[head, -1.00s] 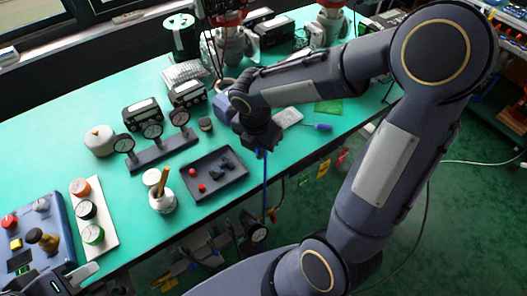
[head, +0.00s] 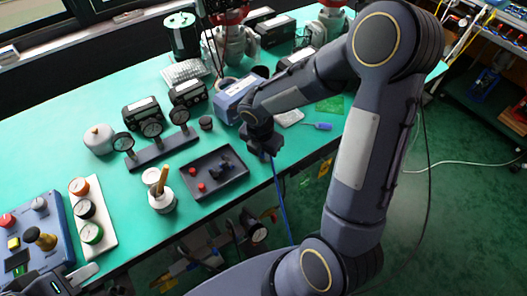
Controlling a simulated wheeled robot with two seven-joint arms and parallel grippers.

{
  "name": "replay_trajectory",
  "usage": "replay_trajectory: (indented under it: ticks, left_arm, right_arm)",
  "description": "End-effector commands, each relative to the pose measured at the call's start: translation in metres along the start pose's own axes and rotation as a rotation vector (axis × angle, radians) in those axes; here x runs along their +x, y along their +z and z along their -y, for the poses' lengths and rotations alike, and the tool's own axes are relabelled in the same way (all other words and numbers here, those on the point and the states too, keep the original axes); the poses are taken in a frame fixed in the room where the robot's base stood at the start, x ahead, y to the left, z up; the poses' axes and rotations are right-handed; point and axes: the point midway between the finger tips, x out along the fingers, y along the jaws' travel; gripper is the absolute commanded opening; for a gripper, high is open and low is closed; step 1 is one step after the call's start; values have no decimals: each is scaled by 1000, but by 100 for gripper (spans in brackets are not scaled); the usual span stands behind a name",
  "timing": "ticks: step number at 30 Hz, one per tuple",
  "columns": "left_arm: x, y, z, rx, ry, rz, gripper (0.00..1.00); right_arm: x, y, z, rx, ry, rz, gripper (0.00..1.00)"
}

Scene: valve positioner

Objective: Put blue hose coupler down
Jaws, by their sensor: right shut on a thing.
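My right gripper (head: 269,154) points down at the front edge of the green bench, right of the dark tray. It is shut on the blue hose coupler, which is mostly hidden by the fingers. A blue hose (head: 280,196) hangs from it past the bench edge toward the floor. My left gripper (head: 82,276) is at the bottom left corner, in front of the blue panel and partly cut off. Its finger opening is not clear.
The dark tray (head: 238,182) holds red and dark small parts. A gauge stand (head: 163,153), a white pot (head: 161,202) and a blue box (head: 232,100) stand nearby. A blue screwdriver (head: 320,126) lies to the right. Bare bench (head: 130,215) lies left of the pot.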

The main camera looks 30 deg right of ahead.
Motion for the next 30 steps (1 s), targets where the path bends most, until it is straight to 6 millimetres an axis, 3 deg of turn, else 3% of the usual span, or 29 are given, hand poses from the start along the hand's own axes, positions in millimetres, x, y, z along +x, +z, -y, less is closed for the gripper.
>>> replay_trajectory:
  ticks: [2,3,7,19,30]
  left_arm:
    - [3,1,1,0,0,0,31]
    - [2,1,1,0,0,0,31]
    - [1,1,1,0,0,0,31]
    - [-2,-1,-1,0,0,0,31]
    - [-12,-6,-5,0,0,0,31]
  right_arm:
    - [4,-1,0,0,-1,0,0]
    - [3,0,0,0,0,0,23]
    - [2,0,0,0,-1,0,39]
    - [-8,0,0,1,1,1,39]
    - [-84,1,-1,1,4,3,39]
